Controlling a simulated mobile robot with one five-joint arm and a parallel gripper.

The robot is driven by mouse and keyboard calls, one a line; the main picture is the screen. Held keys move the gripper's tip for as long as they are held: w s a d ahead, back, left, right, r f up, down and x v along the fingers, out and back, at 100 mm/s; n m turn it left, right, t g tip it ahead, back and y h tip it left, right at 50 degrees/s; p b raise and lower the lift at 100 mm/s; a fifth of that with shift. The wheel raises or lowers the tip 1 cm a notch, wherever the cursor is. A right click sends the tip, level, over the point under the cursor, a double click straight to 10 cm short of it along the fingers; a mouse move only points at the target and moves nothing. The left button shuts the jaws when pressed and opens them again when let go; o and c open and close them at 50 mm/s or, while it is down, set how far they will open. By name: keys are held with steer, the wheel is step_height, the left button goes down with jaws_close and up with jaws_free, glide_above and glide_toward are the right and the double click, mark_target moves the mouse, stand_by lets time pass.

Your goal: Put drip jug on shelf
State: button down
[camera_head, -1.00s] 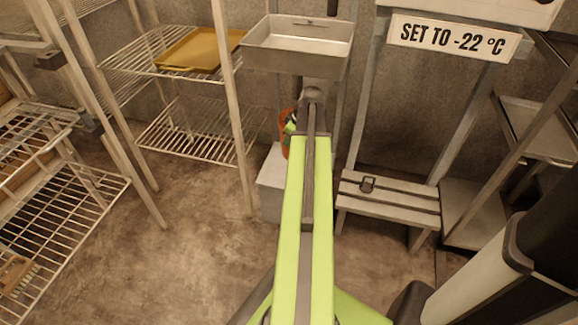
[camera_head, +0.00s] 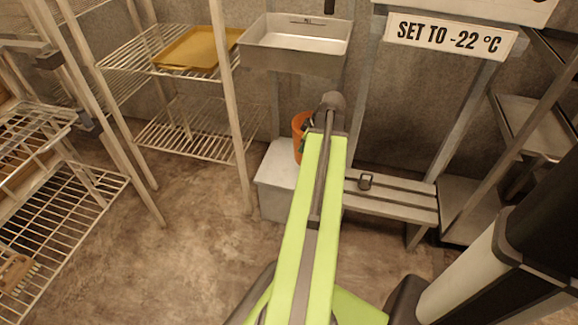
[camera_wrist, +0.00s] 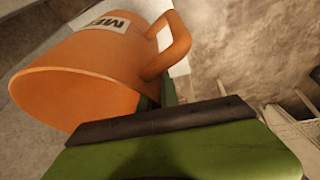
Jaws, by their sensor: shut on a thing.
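The drip jug is orange with a looped handle and a white label of which "ME" shows. It fills the upper left of the wrist view (camera_wrist: 85,75), tilted. My gripper (camera_wrist: 160,110) is shut on it near the handle; one green finger with a dark edge crosses in front, and part of the other shows behind. In the head view the jug (camera_head: 298,127) peeks out left of my arm's end, which hides the rest and most of my gripper. A wire shelf unit stands at the back left, with an upper shelf (camera_head: 122,58) and a lower shelf (camera_head: 190,143).
A yellow tray (camera_head: 190,50) lies on the upper shelf. A metal basin (camera_head: 295,58) is above and behind the jug. A pale box (camera_head: 275,185) stands below it, with a slatted bench (camera_head: 400,203) to the right. Another wire rack (camera_head: 60,215) stands left. The floor (camera_head: 170,265) between is open.

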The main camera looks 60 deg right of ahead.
steer(key=w+a+f+b, duration=0.2)
steer(key=w+f+b, duration=0.4)
steer(key=f, duration=0.2)
steer(key=shift+w+a+b, duration=0.15)
steer(key=shift+a+b, duration=0.2)
steer(key=shift+b, duration=0.05)
steer(key=c, duration=2)
jaws_free()
steer(key=shift+f, duration=0.25)
steer(key=o, duration=0.4)
steer(key=shift+r, duration=0.15)
steer(key=p+v, duration=1.1)
steer(key=v, duration=0.1)
